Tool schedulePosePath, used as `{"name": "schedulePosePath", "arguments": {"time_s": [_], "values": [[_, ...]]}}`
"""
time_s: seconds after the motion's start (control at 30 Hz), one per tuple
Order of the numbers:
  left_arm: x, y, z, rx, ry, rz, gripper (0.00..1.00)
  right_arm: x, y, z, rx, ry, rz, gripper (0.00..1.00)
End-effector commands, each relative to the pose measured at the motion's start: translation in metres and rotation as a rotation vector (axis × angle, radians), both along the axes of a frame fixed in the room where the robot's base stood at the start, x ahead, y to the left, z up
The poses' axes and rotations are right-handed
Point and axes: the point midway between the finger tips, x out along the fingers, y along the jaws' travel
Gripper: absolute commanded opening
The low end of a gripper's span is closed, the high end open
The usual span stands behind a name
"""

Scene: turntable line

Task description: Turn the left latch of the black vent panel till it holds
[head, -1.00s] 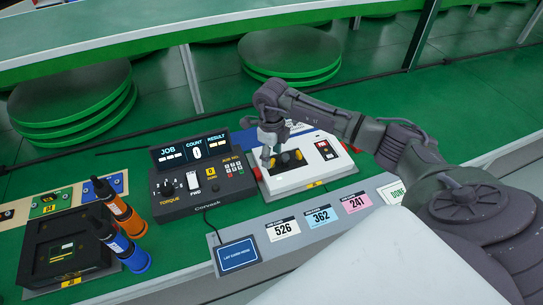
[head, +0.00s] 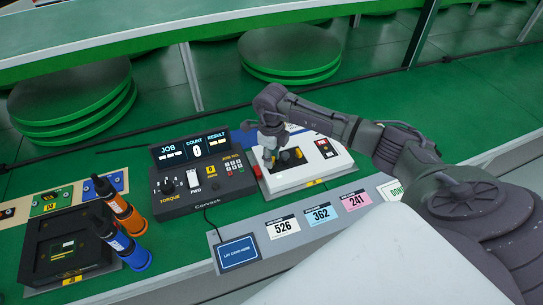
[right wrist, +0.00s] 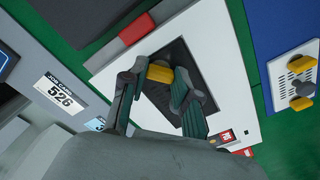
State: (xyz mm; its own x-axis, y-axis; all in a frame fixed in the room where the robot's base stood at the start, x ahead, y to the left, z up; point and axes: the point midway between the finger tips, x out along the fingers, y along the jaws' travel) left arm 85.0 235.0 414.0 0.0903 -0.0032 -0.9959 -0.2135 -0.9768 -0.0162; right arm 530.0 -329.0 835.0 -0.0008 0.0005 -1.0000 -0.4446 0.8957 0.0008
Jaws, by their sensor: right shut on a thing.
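The black vent panel (head: 288,161) sits in the top of a white unit (head: 318,172) on the green bench, and it also shows in the right wrist view (right wrist: 160,97). My right gripper (head: 269,160) is down at the panel's left side in the head view. In the right wrist view its fingers (right wrist: 160,80) are closed around a yellow latch (right wrist: 160,73), the left latch. The right latch (head: 299,154) shows yellow in the head view, clear of the fingers. In the wrist view the fingers hide part of the panel. My left gripper is out of view.
A torque controller (head: 203,175) stands close to the left of the white unit. Job cards (head: 321,215) lie in front. Orange (head: 128,215) and blue (head: 125,247) drivers stand at the left. A second vented part (right wrist: 300,70) with yellow knobs lies beyond the unit.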

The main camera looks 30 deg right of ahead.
Motion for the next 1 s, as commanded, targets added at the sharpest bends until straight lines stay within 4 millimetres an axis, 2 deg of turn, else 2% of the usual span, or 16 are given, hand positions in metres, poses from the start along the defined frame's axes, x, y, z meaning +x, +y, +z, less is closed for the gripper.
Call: {"name": "schedulePosePath", "arguments": {"time_s": [0.27,1.0], "values": [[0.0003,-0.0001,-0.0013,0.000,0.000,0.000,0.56,0.0004,-0.0001,0.0003,0.000,-0.001,-0.085,0.00],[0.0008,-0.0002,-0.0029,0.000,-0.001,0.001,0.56,0.0008,-0.0004,0.0011,-0.001,-0.002,-0.584,0.00]]}}
